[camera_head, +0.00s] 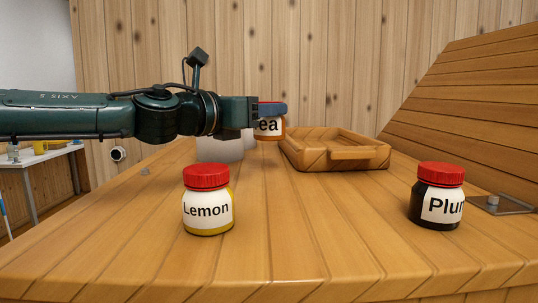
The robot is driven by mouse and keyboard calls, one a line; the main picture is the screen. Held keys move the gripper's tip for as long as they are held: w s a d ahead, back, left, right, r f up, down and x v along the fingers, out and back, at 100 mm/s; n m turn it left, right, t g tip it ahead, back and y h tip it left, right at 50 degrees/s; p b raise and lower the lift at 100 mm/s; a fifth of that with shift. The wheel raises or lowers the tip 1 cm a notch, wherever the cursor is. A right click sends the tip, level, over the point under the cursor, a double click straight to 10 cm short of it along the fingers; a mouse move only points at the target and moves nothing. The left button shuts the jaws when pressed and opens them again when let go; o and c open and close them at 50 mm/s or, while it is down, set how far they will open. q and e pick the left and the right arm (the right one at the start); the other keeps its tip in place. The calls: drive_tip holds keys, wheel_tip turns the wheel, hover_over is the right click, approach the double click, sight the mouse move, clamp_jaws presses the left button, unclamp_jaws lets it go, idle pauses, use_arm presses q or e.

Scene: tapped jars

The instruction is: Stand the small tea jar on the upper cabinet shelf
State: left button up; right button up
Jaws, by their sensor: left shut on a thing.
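My left gripper (272,109) comes in from the left and is shut on a small jar (269,126) with a red lid and a white label. Only the letters "ea" of the label show; the rest is hidden behind the gripper. Orange-brown contents show at the jar's lower edge. The jar looks upright, towards the back of the wooden table (300,250), beside a wooden tray; I cannot tell whether it touches the table. No cabinet shelf is in view. My right gripper is not in view.
A red-lidded Lemon jar (208,200) stands front left, and a dark jar labelled "Plu" (437,196) front right. A wooden tray (365,163) lies behind. A pale object (226,150) is partly hidden under my arm. A slanted wooden panel (475,90) rises at right. The middle front is clear.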

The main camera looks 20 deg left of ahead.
sight(262, 140)
use_arm(q)
drive_tip(key=shift+f+b, duration=0.65)
drive_tip(key=shift+f, duration=2.65)
drive_tip(key=o, duration=1.2)
drive_tip(key=shift+c, duration=0.2)
drive_tip(key=shift+r, duration=0.1)
